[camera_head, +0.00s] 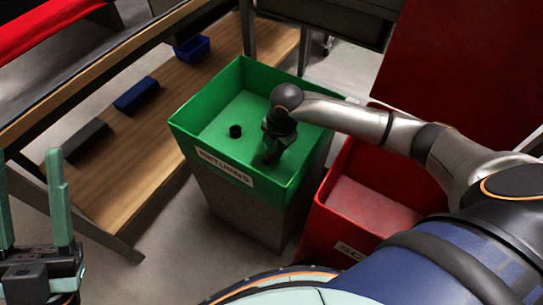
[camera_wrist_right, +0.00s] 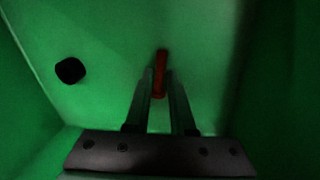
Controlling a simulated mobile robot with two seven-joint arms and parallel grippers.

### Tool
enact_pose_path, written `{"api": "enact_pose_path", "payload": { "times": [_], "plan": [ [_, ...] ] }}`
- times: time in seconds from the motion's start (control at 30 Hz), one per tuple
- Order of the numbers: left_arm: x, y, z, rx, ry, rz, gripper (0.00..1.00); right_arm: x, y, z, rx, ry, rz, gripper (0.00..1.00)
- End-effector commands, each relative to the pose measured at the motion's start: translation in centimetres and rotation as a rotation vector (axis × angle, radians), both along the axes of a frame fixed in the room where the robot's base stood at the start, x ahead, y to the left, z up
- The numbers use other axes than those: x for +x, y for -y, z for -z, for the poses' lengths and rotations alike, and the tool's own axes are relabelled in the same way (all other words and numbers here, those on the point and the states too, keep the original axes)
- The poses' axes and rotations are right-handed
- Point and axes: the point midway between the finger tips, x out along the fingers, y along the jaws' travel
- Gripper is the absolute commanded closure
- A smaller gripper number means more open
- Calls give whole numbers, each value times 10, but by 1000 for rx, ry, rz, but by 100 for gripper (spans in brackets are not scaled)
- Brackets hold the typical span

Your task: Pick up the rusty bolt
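The rusty bolt (camera_wrist_right: 160,74) shows as a red-brown bar in the right wrist view, between the two fingertips of my right gripper (camera_wrist_right: 160,82). The fingers stand close at its sides with a narrow gap the bolt about fills; it looks gripped. In the head view my right gripper (camera_head: 272,153) points down into the green returns bin (camera_head: 180,128), and the bolt is hidden there. My left gripper (camera_head: 32,205) is at the lower left, fingers apart and empty.
A small black object (camera_head: 235,131) lies on the bin floor; it also shows in the wrist view (camera_wrist_right: 70,70). A red bin (camera_head: 331,222) stands right beside. A wooden shelf (camera_head: 140,165) at left holds blue (camera_head: 137,95) and dark boxes. The green bin's walls surround my right gripper.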

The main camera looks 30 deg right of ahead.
Motion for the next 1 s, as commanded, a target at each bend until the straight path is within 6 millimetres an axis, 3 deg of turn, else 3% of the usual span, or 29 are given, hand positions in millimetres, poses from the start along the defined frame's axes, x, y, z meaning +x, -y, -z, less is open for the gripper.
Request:
{"api": "enact_pose_path", "payload": {
  "times": [0.07, 0.3, 0.83, 1.0],
  "plan": [
    [0, 0, 0, 0, 0, 0, 50, 0, 0, 0, 0, 0, 0, 78],
    [0, 0, 0, 1, 0, 1, 50, 0, 0, -1, 0, 0, 0, 100],
    [0, 0, -1, 1, 1, 1, 50, 0, 0, -1, 0, 1, 0, 100],
    [0, 1, -7, 4, 2, -1, 50, 1, 0, -17, 1, 4, 0, 100]
  ]
}}
